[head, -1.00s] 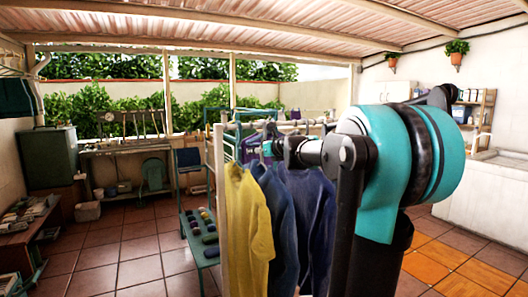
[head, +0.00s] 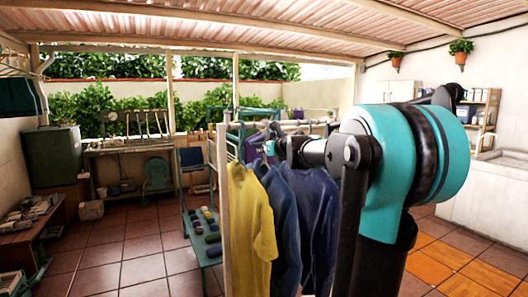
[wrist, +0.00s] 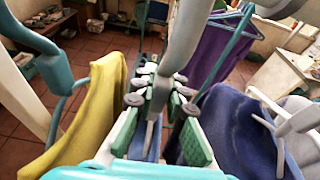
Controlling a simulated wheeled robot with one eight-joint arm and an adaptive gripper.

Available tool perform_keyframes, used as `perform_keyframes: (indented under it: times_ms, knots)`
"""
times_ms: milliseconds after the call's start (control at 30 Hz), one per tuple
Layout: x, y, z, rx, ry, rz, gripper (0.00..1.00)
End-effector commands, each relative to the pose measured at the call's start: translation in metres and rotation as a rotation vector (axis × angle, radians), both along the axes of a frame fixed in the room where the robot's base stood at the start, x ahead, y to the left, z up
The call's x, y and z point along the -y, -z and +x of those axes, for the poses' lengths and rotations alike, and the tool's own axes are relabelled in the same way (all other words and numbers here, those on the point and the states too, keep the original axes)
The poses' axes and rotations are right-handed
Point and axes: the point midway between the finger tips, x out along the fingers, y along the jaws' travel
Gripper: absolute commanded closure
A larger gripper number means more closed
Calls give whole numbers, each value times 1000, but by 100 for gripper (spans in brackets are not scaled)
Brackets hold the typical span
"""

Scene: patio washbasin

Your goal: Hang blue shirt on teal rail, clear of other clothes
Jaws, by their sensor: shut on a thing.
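A blue shirt (head: 284,222) hangs between a yellow shirt (head: 250,225) and a dark navy shirt (head: 318,215). My gripper (wrist: 155,125) is shut, its green-padded fingers around a thin part below the grey bar; a narrow strip of blue cloth shows between them. What exactly the fingers grip is mostly hidden. The yellow shirt is close on the left in the wrist view (wrist: 95,105), the navy one close on the right (wrist: 230,130). A teal frame (head: 240,112) stands behind in the head view; the fingers are hidden there by my arm.
A pale post (head: 222,210) stands left of the shirts. A purple cloth (wrist: 210,50) hangs behind them. A low green bench (head: 207,252) holds several small items. Tiled floor is open to the left. A white basin (head: 480,205) stands at the right.

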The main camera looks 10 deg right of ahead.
Motion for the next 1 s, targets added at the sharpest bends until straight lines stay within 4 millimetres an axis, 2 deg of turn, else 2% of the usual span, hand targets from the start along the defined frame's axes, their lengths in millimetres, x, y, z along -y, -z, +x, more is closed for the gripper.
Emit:
perform_keyframes:
  times_ms: [333, 1000]
  knots:
    - [0, -3, 0, 0, 0, 0, 100]
    - [0, -30, 0, 0, 0, 0, 100]
